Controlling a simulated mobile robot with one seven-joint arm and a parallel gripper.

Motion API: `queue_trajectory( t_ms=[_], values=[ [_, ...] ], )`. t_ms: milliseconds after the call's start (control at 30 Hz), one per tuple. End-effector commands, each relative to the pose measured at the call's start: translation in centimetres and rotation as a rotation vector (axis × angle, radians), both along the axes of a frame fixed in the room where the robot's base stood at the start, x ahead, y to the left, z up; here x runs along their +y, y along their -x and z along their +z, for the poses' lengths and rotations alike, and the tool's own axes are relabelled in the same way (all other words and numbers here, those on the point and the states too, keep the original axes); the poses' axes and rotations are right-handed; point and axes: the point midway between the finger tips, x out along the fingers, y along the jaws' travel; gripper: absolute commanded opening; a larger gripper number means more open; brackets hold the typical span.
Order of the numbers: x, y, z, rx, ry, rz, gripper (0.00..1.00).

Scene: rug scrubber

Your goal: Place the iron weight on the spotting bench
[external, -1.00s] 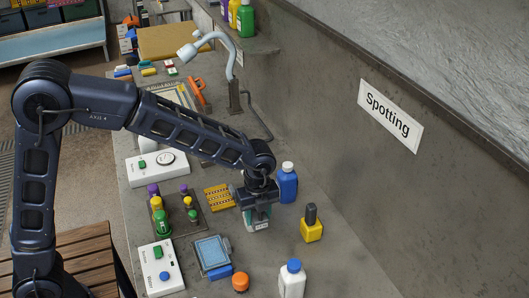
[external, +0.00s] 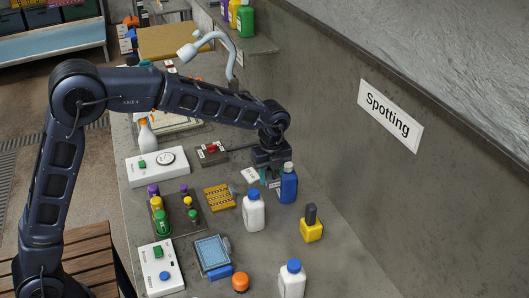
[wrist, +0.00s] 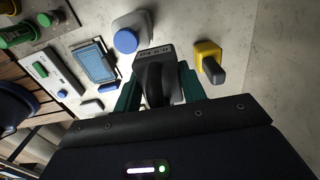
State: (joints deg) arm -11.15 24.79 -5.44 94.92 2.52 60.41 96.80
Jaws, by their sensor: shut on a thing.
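My gripper (external: 271,172) is shut on the dark grey iron weight. In the wrist view its block and curved handle (wrist: 155,66) sit between my teal fingers (wrist: 158,92). In the external view only a small part of the weight (external: 274,184) shows, beside and partly behind the blue bottle. The weight is over the grey spotting bench (external: 345,262), which runs along the wall under the "Spotting" sign (external: 390,114). I cannot tell whether the weight touches the bench top.
A blue bottle (external: 288,184) stands close to my gripper. White bottles (external: 254,214) (external: 292,281) and a yellow bottle with a black cap (external: 311,228) stand nearer. An orange tray (external: 218,197) and a bottle rack (external: 187,222) lie left. Bare bench lies right of the yellow bottle.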

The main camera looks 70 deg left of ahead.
Motion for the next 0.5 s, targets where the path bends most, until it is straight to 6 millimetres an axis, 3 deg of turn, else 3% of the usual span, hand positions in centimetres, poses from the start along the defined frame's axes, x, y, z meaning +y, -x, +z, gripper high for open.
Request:
queue_trajectory(
  t_ms=[33, 200, 500],
  values=[
    [2.0, -1.2, 0.1, -0.003, 0.000, 0.005, 0.00],
    [7.9, -3.9, 0.4, -0.002, 0.001, 0.006, 0.00],
    [19.0, -7.0, 0.7, -0.004, 0.000, 0.011, 0.00]
  ],
)
